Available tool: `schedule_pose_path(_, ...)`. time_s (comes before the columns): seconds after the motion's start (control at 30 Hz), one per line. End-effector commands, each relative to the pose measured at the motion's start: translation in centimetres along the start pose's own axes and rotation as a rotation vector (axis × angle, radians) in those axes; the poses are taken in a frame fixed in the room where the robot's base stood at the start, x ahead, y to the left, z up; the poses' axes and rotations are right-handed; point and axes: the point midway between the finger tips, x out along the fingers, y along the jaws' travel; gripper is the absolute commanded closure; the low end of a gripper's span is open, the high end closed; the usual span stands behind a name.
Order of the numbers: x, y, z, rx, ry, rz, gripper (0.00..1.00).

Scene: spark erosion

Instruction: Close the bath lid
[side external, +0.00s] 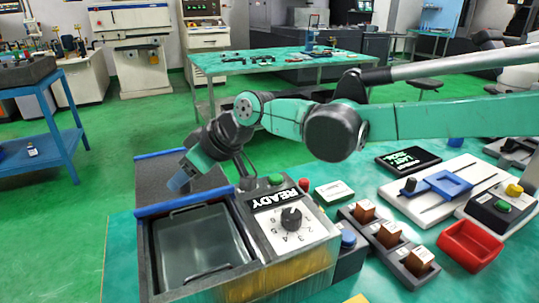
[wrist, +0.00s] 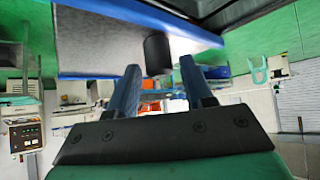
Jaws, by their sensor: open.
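The bath (side external: 153,245) is open at the front left of the machine, with a wire handle inside each end. The lid (side external: 215,186) is a dark grey panel with blue edging, standing open behind the bath. In the wrist view, a grey panel with a blue edge (wrist: 100,40), apparently the lid, crosses the top. A short dark cylindrical knob (wrist: 157,54) sticks out from it.
The control panel (side external: 310,235) with a dial, green and red buttons and a READY sign adjoins the bath on the right. A rack of brown blocks (side external: 389,233), a red tray (side external: 470,246) and a blue-framed fixture (side external: 447,185) stand farther right.

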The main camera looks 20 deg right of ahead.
Motion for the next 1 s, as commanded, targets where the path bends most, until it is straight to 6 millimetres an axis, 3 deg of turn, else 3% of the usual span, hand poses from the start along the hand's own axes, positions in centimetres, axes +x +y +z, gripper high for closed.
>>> schedule_pose_path(0.2, 1.9, 0.0, 0.0, 0.0, 0.0, 0.001, 0.54)
schedule_pose_path(0.5, 2.1, 0.0, 0.1, 0.0, 0.0, 0.001, 0.54)
schedule_pose_path(0.53, 2.1, 0.0, 0.1, 0.0, 0.0, 0.001, 0.57)
schedule_pose_path(0.7, 2.1, 0.0, 0.1, 0.001, -0.001, 0.001, 1.0)
schedule_pose_path(1.0, 2.1, 0.1, 0.1, 0.001, -0.001, 0.001, 1.0)
